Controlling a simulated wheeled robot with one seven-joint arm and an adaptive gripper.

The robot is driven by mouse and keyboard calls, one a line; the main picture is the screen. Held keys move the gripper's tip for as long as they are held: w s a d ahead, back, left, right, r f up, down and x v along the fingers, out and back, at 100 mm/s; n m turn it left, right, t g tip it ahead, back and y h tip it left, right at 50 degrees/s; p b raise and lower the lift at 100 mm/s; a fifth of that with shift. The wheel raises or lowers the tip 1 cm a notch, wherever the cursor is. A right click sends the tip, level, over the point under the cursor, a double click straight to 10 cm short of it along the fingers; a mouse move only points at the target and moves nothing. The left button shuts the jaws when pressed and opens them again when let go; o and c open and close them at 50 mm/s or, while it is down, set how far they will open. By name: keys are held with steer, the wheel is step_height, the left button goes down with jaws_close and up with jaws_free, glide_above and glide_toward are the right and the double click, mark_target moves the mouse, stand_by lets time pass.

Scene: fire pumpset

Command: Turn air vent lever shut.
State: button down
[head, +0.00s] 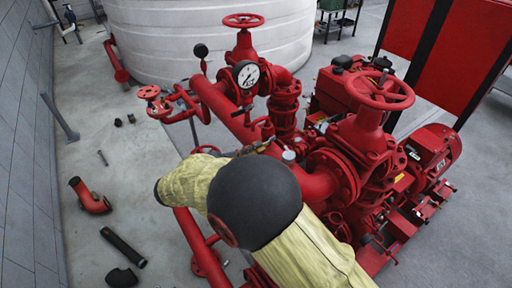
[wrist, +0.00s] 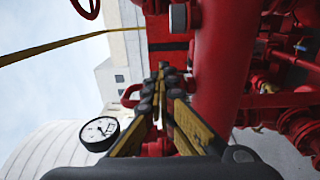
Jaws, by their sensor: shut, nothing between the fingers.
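My gripper (wrist: 161,72) is shut, its black and yellow fingers together with nothing seen between them. In the head view its fingertips (head: 258,147) show just past my dark round wrist joint, close to the red pipework. A small red curved handle (wrist: 130,96) shows just left of the fingers in the wrist view. I cannot tell whether it is the air vent lever, or whether the fingers touch it. A small red loop-like part (head: 262,124) also stands on the pipe near the fingertips in the head view. My arm hides part of the pipework below.
A white-faced pressure gauge (head: 246,74) stands above the pipes and shows in the wrist view (wrist: 100,132). A large red handwheel valve (head: 379,91) is at the right. A thick red pipe (wrist: 222,75) runs close right of the fingers. Loose fittings (head: 123,246) lie on the left floor.

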steer(key=c, duration=2.5)
jaws_free()
steer(key=shift+s+d+f, duration=0.15)
steer(key=shift+d+f, duration=0.05)
steer(key=shift+f, duration=0.65)
steer(key=shift+c, duration=0.2)
steer(key=o, duration=0.6)
steer(key=shift+c, duration=0.2)
steer(key=shift+o, duration=1.1)
steer(key=shift+r, duration=0.1)
steer(key=shift+a+r+m+g+h, duration=0.2)
steer(key=shift+a+m+g+h, duration=0.25)
steer(key=shift+m+g, duration=0.2)
steer(key=shift+w, duration=0.2)
